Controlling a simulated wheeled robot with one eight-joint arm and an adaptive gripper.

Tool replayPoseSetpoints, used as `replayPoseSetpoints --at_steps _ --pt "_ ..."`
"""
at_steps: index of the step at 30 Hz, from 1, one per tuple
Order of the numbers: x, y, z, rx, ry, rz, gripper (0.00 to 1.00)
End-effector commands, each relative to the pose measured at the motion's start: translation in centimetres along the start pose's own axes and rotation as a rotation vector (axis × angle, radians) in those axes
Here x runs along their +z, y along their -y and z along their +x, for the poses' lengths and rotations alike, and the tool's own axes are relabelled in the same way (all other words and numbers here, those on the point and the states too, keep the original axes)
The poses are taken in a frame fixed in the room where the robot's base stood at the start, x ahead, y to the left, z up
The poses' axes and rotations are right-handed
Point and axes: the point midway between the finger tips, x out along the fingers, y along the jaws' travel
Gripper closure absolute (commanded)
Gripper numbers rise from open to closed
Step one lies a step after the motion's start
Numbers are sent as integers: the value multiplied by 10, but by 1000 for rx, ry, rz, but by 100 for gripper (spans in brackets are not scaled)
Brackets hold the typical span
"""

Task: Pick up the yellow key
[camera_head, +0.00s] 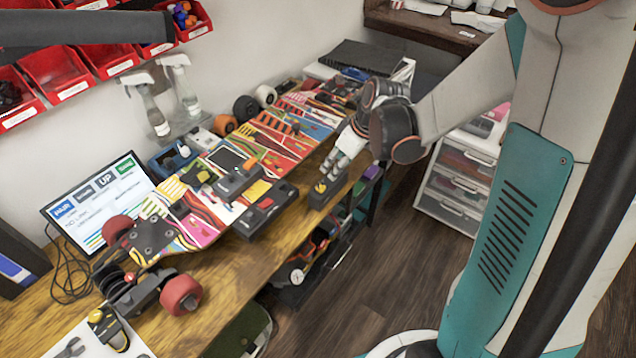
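A small yellow piece (321,187) sits on top of a small dark box (325,197) at the front edge of the wooden workbench; it may be the yellow key, but it is too small to tell its shape. My gripper (334,170) points down just above and to the right of that piece. Its pale fingers look close to the box, and I cannot tell whether they touch anything or how far apart they are.
A brightly painted skateboard deck (285,140) lies along the workbench (235,270). Dark devices (266,210) stand left of my gripper. A monitor (103,203), spray bottles (150,110) and red bins (55,72) are farther left. A drawer unit (458,185) stands right.

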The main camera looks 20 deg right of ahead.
Motion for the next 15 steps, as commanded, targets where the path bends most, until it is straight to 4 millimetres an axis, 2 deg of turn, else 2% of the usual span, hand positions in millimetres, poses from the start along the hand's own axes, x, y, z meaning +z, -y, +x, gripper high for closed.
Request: replayPoseSetpoints --at_steps 1,6,10,15 --pt "1 0 14 0 0 -2 57" --pt "1 0 46 0 1 -1 57" --pt "1 0 61 1 1 0 57" --pt "0 1 68 1 0 1 57"
